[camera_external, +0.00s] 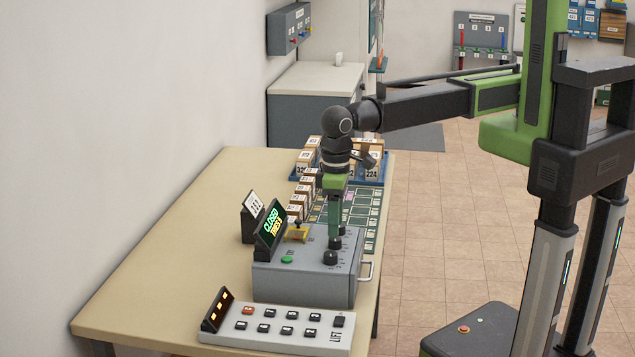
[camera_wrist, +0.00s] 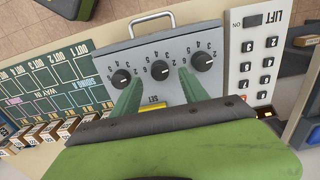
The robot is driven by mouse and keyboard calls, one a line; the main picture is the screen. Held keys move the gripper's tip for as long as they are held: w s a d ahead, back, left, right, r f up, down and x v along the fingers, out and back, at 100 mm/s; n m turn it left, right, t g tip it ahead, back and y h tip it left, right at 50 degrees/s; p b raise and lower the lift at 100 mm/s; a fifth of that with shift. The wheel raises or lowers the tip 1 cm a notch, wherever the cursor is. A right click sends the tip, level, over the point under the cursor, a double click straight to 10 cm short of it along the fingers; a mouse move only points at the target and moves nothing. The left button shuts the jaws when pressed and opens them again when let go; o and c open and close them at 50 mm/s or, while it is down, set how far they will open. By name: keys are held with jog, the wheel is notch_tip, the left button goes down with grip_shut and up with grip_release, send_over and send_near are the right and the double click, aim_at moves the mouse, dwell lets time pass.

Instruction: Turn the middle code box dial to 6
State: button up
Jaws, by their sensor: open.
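The grey code box (camera_external: 305,283) stands on the table with a row of three black dials on its top. It also shows in the wrist view (camera_wrist: 170,50), where the middle dial (camera_wrist: 160,70) lies between the left dial (camera_wrist: 121,77) and the right dial (camera_wrist: 202,61). Small numbers ring each dial; the middle dial's exact setting is too small to read surely. My gripper (camera_wrist: 161,77) is open, its two green fingers pointing at the box with one tip on each side of the middle dial. In the external view, my gripper (camera_external: 335,238) points down over the dials, partly hiding them.
A lift keypad (camera_external: 280,328) lies in front. Several small boxes (camera_external: 297,207) and a green sorting board (camera_external: 365,200) are behind. The table's left side is clear.

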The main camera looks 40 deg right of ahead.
aim_at(335, 243)
notch_tip(335, 243, down, 4)
jog(key=b, duration=0.2)
jog(key=shift+f+b, duration=0.1)
jog(key=shift+b, duration=0.25)
grip_shut()
